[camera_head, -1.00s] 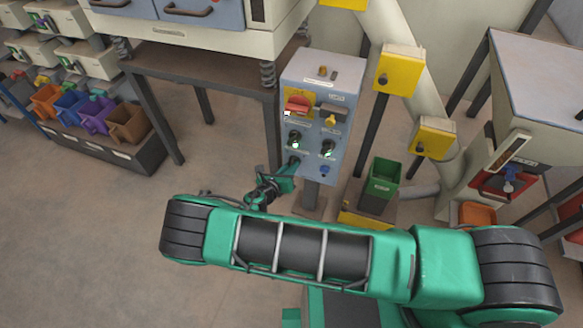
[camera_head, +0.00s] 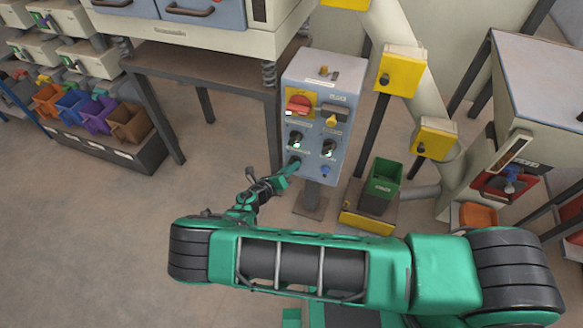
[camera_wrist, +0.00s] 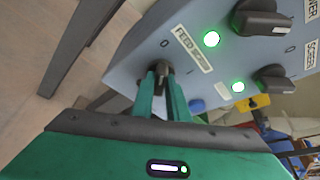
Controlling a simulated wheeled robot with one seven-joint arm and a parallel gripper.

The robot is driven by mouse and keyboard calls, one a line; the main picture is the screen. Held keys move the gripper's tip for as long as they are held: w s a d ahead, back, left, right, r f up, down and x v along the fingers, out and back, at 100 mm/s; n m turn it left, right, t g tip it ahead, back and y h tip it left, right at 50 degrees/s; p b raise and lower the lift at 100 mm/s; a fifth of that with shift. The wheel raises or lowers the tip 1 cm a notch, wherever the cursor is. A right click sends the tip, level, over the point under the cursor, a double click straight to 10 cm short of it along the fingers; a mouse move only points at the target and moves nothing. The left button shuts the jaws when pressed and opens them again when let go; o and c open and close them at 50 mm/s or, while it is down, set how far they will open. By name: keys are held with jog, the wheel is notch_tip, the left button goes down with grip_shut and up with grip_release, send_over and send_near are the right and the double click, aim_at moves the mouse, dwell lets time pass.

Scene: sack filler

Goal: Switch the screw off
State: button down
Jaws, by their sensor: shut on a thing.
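A grey-blue control box (camera_head: 318,105) stands on a post. My gripper (camera_head: 290,171) reaches its lower left corner from below left. In the wrist view my two green fingers (camera_wrist: 163,80) are shut on a small black knob (camera_wrist: 162,68), one on each side. The label (camera_wrist: 193,48) beside this knob starts with "FEED"; the rest is hard to read. The fingers hide part of the knob. Two more black knobs, one upper (camera_wrist: 262,18) and one lower (camera_wrist: 276,78), sit farther right, the lower near a label "SCREEN". Green lamps (camera_wrist: 211,39) are lit by these two.
The box also carries a red handle (camera_head: 299,104) on yellow, a yellow knob (camera_head: 331,121) and a blue button (camera_head: 325,170). A green bin (camera_head: 384,180) stands to its right. A steel table leg (camera_head: 274,130) is close on the left. Floor at left is open.

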jog(key=shift+a, duration=0.15)
jog(key=c, duration=1.7)
grip_release()
jog(key=v, duration=1)
jog(key=shift+s+a, duration=0.15)
jog(key=shift+s, duration=0.15)
